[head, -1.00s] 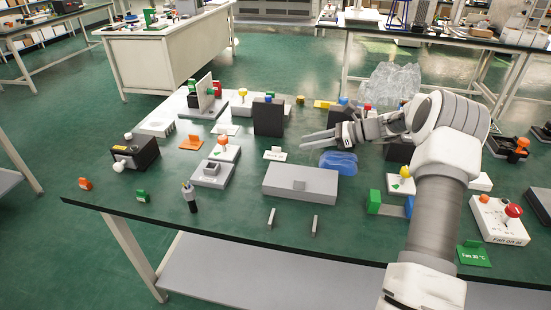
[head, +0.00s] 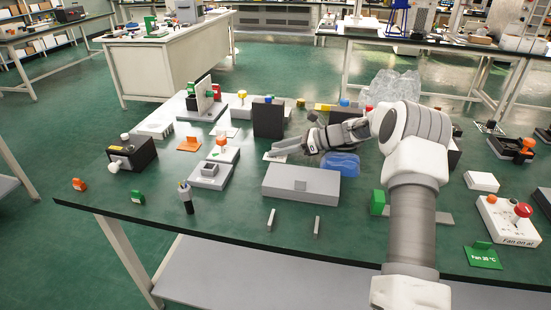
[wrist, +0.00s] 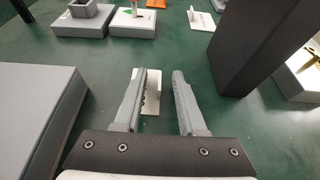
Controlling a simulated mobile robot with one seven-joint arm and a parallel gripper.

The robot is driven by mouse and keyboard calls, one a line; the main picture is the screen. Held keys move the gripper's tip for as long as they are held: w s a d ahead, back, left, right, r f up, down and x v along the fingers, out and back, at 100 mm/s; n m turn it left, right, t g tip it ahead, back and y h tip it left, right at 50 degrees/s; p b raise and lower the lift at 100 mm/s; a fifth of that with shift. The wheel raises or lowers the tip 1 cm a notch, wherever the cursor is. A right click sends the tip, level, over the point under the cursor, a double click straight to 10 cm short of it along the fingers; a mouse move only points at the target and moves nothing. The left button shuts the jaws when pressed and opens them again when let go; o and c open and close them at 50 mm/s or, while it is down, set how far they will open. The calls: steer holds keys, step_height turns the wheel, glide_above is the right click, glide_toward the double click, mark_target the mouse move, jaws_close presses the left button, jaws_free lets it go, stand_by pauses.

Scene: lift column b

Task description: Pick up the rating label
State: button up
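A small white label (head: 271,157), which I take to be the rating label, lies on the green table beside my gripper (head: 276,151). Its print cannot be read now, and the gripper partly covers it in the head view. In the wrist view the white label (wrist: 152,92) shows between the two grey fingers of my gripper (wrist: 163,72), close along the left finger. The fingers are apart, with a gap on the right side. I cannot tell whether the left finger touches the label.
A grey slab (head: 300,182) stands close on the near side, left in the wrist view. A tall black block (head: 268,118) stands close on the far side. A clear blue bag (head: 343,164) lies under the arm. Another white card (head: 224,131) lies farther off.

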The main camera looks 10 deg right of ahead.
jaws_close()
steer(key=shift+r, duration=0.1)
